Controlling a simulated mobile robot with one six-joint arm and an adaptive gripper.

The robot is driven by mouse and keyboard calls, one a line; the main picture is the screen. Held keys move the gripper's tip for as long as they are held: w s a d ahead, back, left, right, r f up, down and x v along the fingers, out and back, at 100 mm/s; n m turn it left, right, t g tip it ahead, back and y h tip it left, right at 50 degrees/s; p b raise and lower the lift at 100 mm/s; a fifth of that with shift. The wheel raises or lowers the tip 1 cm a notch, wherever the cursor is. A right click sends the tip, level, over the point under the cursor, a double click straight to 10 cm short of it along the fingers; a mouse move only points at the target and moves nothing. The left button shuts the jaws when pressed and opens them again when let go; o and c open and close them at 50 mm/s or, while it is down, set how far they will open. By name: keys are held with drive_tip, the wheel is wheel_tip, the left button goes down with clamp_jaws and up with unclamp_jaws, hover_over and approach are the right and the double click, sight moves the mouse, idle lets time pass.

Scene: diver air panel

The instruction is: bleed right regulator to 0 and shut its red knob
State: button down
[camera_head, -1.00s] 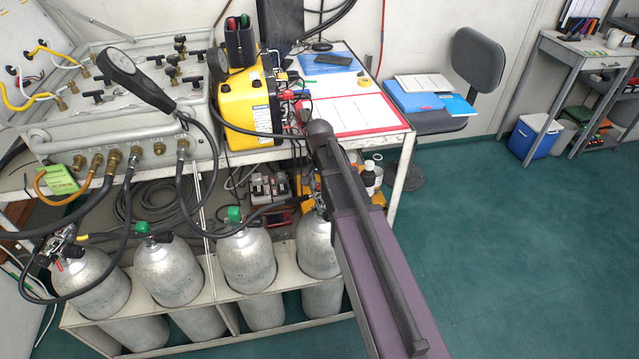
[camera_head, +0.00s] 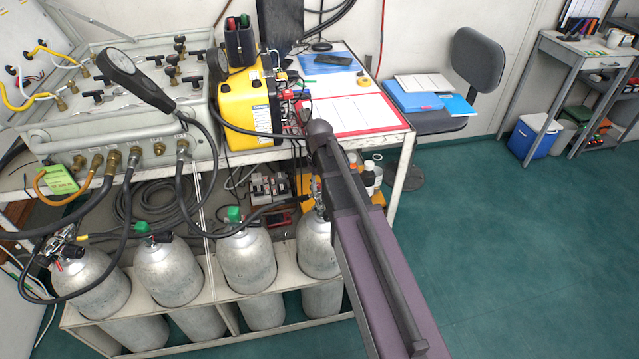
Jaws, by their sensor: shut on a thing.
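The rightmost of the silver cylinders (camera_head: 315,250) stands in the rack, partly covered by my arm. A valve with metal fittings (camera_head: 318,198) shows at its top, right beside my arm. A black hose runs to it from the left. The right regulator's red knob and gauge cannot be made out there. My arm crosses the picture from the bottom right up to the table's front edge. My gripper is hidden behind it, so its fingers and what they touch do not show. The leftmost cylinder (camera_head: 90,285) carries a valve with a small red part (camera_head: 58,266).
The grey air panel (camera_head: 120,150) with black knobs and a handheld gauge (camera_head: 130,75) stands on the table. A yellow case (camera_head: 247,105) is beside it. Hoses hang before the cylinders. Bottles (camera_head: 372,178) stand under the table.

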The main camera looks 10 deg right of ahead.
drive_tip(key=shift+n, duration=0.3)
drive_tip(key=c, duration=0.5)
unclamp_jaws()
